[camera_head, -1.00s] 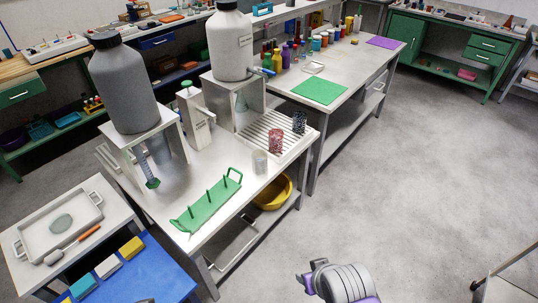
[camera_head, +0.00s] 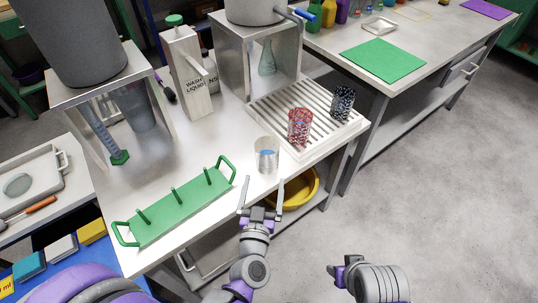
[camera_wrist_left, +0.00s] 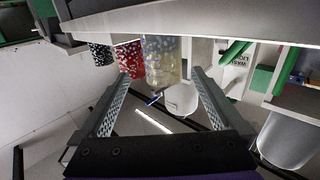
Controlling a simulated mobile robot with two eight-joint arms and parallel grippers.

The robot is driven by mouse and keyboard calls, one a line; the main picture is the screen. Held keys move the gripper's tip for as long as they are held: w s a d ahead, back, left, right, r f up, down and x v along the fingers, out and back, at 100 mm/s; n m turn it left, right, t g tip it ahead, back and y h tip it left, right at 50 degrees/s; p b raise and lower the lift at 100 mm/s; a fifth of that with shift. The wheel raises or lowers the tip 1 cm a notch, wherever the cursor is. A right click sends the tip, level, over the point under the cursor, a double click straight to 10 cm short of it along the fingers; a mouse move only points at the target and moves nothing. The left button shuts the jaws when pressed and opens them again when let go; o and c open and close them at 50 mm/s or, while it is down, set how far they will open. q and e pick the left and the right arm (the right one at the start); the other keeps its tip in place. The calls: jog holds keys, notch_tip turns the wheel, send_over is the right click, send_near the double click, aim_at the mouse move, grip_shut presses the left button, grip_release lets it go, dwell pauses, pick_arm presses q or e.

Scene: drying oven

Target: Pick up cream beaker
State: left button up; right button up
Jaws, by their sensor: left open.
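The cream beaker (camera_head: 266,158) stands upright near the front edge of the steel table, right of the green rack. My left gripper (camera_head: 263,184) is open and empty just in front of the table edge, its fingers pointing towards the beaker. In the left wrist view, which looks upside down, the pale speckled cream beaker (camera_wrist_left: 162,58) lies ahead of the gap between the two fingers (camera_wrist_left: 160,76), not between them. My right gripper (camera_head: 338,272) is low at the right, away from the table; its jaws are too unclear to judge.
A red beaker (camera_head: 300,127) and a dark beaker (camera_head: 342,102) stand on the white slatted tray (camera_head: 262,108) to the right. The green rack (camera_head: 178,208) with upright pegs lies left of the beaker. A yellow bowl (camera_head: 302,190) sits below the tabletop.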

aim_at(265, 165)
pick_arm(q)
jog(key=w, duration=0.4)
jog(key=shift+w+f, duration=0.1)
jog(key=shift+f, duration=0.05)
jog(key=shift+w+d+f+b, duration=0.1)
jog(key=shift+w+d+b, duration=0.1)
jog(key=shift+w, duration=0.85)
jog(key=shift+w+d+f+b, duration=0.1)
jog(key=shift+w+d+b, duration=0.1)
jog(key=shift+w, duration=0.85)
jog(key=shift+w+d+f+b, duration=0.1)
jog(key=shift+w+b, duration=0.1)
jog(key=shift+w, duration=0.85)
jog(key=shift+c, duration=0.3)
jog(key=c, duration=1.2)
